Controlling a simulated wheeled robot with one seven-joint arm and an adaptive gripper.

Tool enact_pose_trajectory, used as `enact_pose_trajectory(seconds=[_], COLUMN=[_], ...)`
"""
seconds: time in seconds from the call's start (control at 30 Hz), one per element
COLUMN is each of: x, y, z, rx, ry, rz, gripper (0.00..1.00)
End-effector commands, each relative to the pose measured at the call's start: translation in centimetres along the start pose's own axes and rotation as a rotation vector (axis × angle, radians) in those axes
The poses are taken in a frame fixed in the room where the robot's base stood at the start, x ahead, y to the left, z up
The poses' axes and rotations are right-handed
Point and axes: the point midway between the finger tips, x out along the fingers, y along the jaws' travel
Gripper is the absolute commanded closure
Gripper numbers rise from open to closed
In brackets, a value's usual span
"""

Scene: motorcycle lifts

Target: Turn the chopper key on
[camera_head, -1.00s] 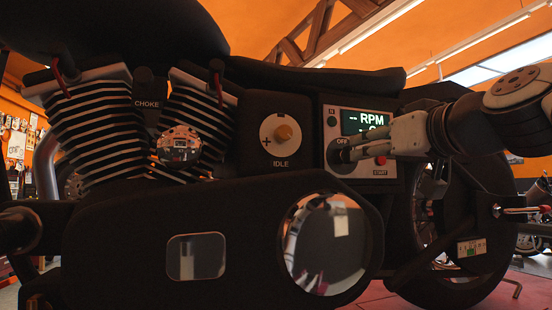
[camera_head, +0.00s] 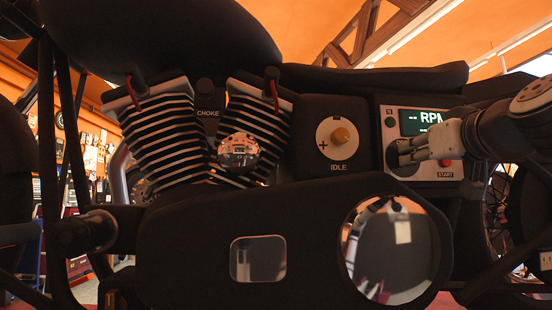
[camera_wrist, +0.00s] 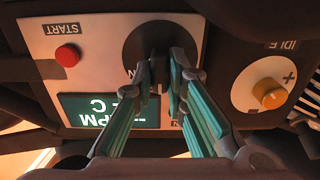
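The chopper's control panel (camera_head: 384,112) is on the right in the head view, with a screen reading RPM and a red START button. The round black key switch (camera_head: 394,166) is on this panel, partly covered by my gripper (camera_head: 402,155). In the wrist view the switch's black disc (camera_wrist: 137,42) appears upside down, with the dark key (camera_wrist: 158,68) standing up from it. My gripper's fingertips (camera_wrist: 160,72) are on either side of the key, close to it. I cannot tell whether both touch it.
The orange IDLE knob (camera_head: 341,135) is left of the panel and shows close beside the fingers in the wrist view (camera_wrist: 271,94). The red START button (camera_wrist: 67,55) is on the other side. The CHOKE part (camera_head: 207,113) and finned cylinders (camera_head: 160,130) are further left.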

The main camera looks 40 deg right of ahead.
Motion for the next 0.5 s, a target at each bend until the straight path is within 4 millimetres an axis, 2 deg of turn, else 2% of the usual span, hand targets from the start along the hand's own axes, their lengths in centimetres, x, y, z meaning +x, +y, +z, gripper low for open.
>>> enact_pose_trajectory(seconds=[0.27,0.5], x=[0.0,0.03], y=[0.01,0.07], z=[0.03,0.06], rx=[0.017,0.118], ry=[0.0,0.0], rz=[0.0,0.001], gripper=[1.0,1.0])
